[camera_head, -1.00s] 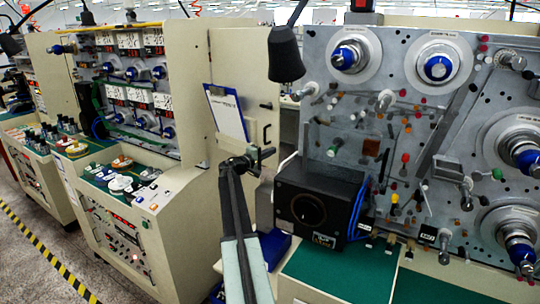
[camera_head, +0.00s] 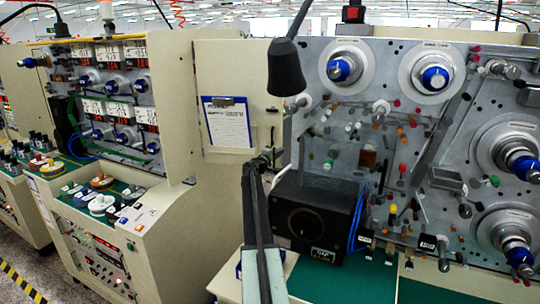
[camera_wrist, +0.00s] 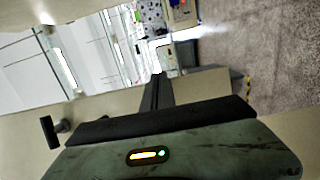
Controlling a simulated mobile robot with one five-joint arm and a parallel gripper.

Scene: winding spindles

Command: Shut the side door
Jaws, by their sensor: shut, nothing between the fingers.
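The side door (camera_head: 215,75) is a cream panel at the left of the grey spindle machine. A clipboard with a white sheet (camera_head: 228,128) hangs on its face. The door stands open, its face turned largely toward me. My gripper (camera_head: 267,158) is shut and empty, in front of the door's lower right part, near the machine's left edge. In the wrist view my gripper's dark fingers (camera_wrist: 157,78) are together beside a cream surface, probably the door, with a black handle-like part (camera_wrist: 52,130). I cannot tell whether they touch.
The spindle machine's grey panel (camera_head: 340,110) carries several spindles and pegs. A black box (camera_head: 312,215) with blue wires sits on its green top, close right of my arm. A black lamp (camera_head: 286,68) hangs above. Another cream machine (camera_head: 150,225) stands left; floor shows at lower left.

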